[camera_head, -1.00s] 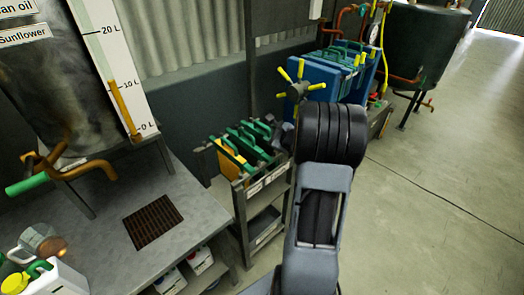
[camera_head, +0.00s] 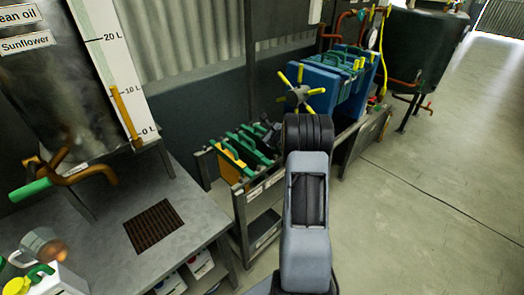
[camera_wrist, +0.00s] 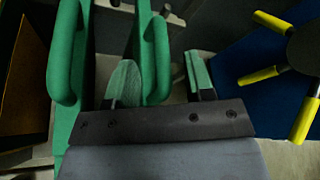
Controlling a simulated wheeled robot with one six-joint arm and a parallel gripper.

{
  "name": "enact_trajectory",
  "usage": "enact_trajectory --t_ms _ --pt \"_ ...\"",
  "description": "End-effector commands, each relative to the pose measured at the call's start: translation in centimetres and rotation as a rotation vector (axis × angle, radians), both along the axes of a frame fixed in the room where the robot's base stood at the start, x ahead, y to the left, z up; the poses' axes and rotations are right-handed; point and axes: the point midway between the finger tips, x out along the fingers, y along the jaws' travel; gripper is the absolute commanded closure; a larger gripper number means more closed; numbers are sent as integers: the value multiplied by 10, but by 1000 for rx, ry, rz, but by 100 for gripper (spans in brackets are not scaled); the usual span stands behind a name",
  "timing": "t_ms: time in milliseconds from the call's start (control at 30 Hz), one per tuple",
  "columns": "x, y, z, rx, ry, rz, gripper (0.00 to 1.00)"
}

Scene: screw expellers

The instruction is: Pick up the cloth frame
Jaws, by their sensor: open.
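Several cloth frames with green handles (camera_head: 243,143) stand on edge in a grey rack (camera_head: 240,205), the near one with a yellow-orange face (camera_head: 229,166). My gripper (camera_head: 268,132) is over the rack's right end, partly hidden by my arm. In the wrist view my gripper (camera_wrist: 163,80) is open, its two pale green finger pads apart. One green frame handle (camera_wrist: 157,50) shows between the fingers, close beside the left one; I cannot tell its depth or whether they touch. Another green handle (camera_wrist: 66,50) lies left of the fingers.
A blue filter press (camera_head: 335,85) with a yellow-tipped hand wheel (camera_head: 299,95) stands just right of the rack. A grey table (camera_head: 185,230) with a drain grate and an oil tank (camera_head: 50,90) is on the left. The floor (camera_head: 430,200) at right is clear.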

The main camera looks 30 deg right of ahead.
Motion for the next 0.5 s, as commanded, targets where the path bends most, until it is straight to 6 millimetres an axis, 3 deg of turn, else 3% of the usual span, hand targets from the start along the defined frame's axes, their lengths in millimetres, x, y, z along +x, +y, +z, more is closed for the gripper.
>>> enact_trajectory --t_ms 200,500 --pt "23 -2 -7 -1 0 2 51" --pt "28 -3 -9 -1 -1 1 51"
